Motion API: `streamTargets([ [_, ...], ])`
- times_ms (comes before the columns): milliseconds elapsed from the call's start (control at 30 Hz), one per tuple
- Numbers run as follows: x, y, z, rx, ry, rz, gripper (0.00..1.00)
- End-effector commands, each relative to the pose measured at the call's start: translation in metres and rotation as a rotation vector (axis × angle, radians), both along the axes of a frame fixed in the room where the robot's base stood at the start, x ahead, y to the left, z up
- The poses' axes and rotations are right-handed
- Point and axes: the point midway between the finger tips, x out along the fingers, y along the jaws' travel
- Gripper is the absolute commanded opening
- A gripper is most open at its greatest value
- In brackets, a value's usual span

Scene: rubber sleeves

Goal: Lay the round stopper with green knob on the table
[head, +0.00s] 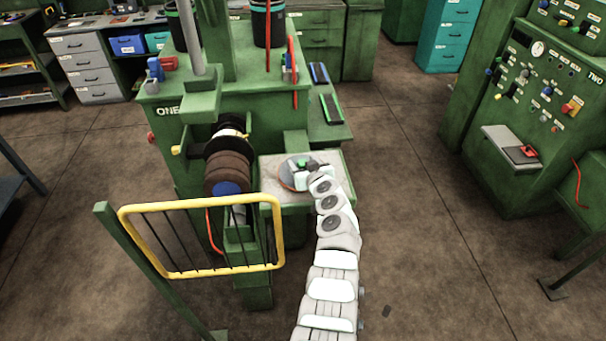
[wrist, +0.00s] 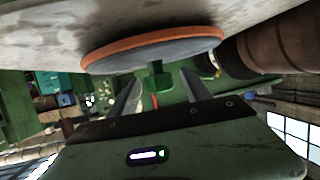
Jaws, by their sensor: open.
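The round stopper (head: 287,183) is a grey disc with an orange rim, lying flat on the pale table top (head: 270,203) of the green machine in the head view. In the wrist view, which looks upside down, the stopper (wrist: 150,48) lies against the table surface (wrist: 40,30). Its green knob (wrist: 157,75) stands out from the disc between the fingertips. My gripper (head: 308,168) is over the stopper; in the wrist view my gripper (wrist: 160,82) is open, with a finger on each side of the knob and visible gaps. My gripper hides part of the stopper in the head view.
Brown rollers (head: 228,172) with a blue end stand just left of the table. A yellow guard rail (head: 200,203) is in front of them. A green ledge (head: 325,125) with trays is behind the table. Floor to the right is open, up to a control cabinet (head: 540,110).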

Motion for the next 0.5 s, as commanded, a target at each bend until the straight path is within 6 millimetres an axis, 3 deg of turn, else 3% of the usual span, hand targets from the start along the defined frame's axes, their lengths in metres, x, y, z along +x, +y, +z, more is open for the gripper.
streamTargets([
  [300,0.0013,0.0002,-0.0008,-0.002,0.000,0.001,0.56],
  [500,0.0013,0.0002,-0.0006,-0.001,0.001,0.000,0.40],
])
